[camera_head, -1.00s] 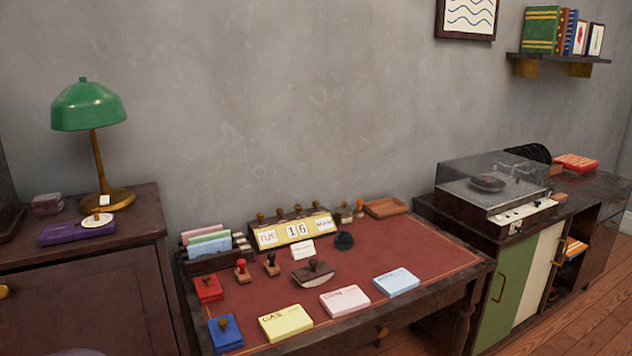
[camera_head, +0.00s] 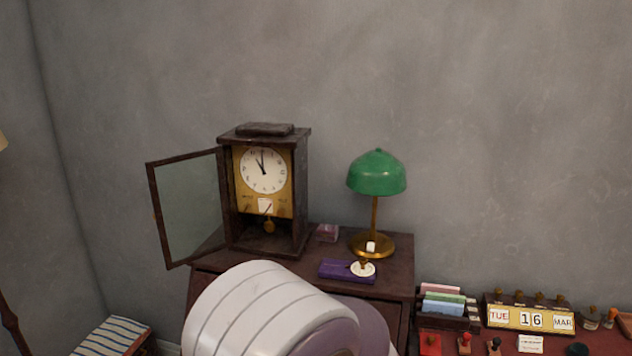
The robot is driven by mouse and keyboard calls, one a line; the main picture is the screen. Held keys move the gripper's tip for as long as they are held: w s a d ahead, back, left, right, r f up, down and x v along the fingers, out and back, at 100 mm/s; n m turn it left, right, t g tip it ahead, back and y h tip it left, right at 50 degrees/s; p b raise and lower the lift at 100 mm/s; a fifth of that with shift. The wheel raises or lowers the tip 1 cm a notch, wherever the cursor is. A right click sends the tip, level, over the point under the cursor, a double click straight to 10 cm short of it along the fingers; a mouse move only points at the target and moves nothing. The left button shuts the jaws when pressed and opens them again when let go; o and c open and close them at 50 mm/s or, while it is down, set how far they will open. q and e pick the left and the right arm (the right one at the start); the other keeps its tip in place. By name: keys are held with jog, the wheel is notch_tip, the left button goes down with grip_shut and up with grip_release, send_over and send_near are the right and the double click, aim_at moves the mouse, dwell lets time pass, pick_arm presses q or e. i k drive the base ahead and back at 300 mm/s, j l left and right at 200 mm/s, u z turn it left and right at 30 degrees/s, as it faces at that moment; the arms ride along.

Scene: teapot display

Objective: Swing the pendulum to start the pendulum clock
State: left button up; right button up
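The pendulum clock (camera_head: 300,190) is a dark wooden case standing upright on a dark cabinet (camera_head: 398,275). Its glass door (camera_head: 188,205) is swung open to the left. The white dial (camera_head: 263,170) sits on a brass plate, with a small white card below it. The brass pendulum bob (camera_head: 269,227) hangs in the open lower part of the case. A white and grey rounded part of my own arm fills the lower middle, in front of the cabinet. Neither of my grippers shows.
A green lamp (camera_head: 377,173), a purple box (camera_head: 340,271) and a small mauve box (camera_head: 327,233) stand right of the clock. A desk with a calendar (camera_head: 530,318) and card holder (camera_head: 443,307) is lower right. A striped cushioned seat (camera_head: 112,336) is lower left.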

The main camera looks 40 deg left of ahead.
aim_at(270, 226)
jog(key=u, duration=1.75)
